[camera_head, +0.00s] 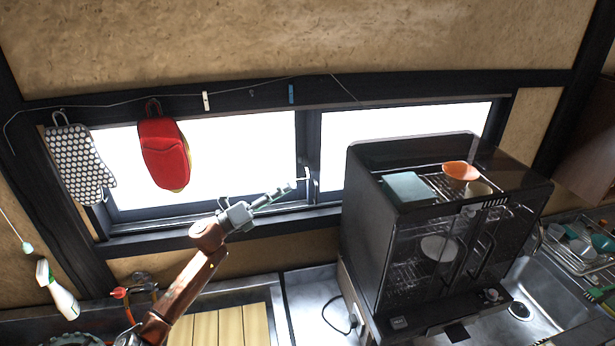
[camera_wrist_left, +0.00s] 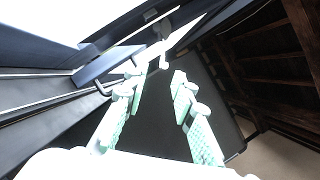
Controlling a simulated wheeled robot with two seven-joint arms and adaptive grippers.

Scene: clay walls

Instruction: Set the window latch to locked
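The window latch (camera_head: 306,176) is a small pale metal piece on the dark middle frame of the sliding window (camera_head: 308,150). In the left wrist view the latch (camera_wrist_left: 162,30) sits ahead of the fingertips, with a short arm hanging towards them. I cannot tell its locked or unlocked state. My left gripper (camera_head: 291,188) reaches up from the lower left and is just left of and below the latch. In the wrist view its two pale green fingers (camera_wrist_left: 157,82) stand apart with nothing between them. Contact with the latch is not clear. My right gripper is not in view.
A black glass-fronted cabinet (camera_head: 362,230) stands close to the right of the latch, with bowls on top. A red oven mitt (camera_head: 163,152) and a dotted mitt (camera_head: 78,160) hang at left. A sink (camera_head: 550,300) lies at right, a wooden board (camera_head: 225,328) below.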

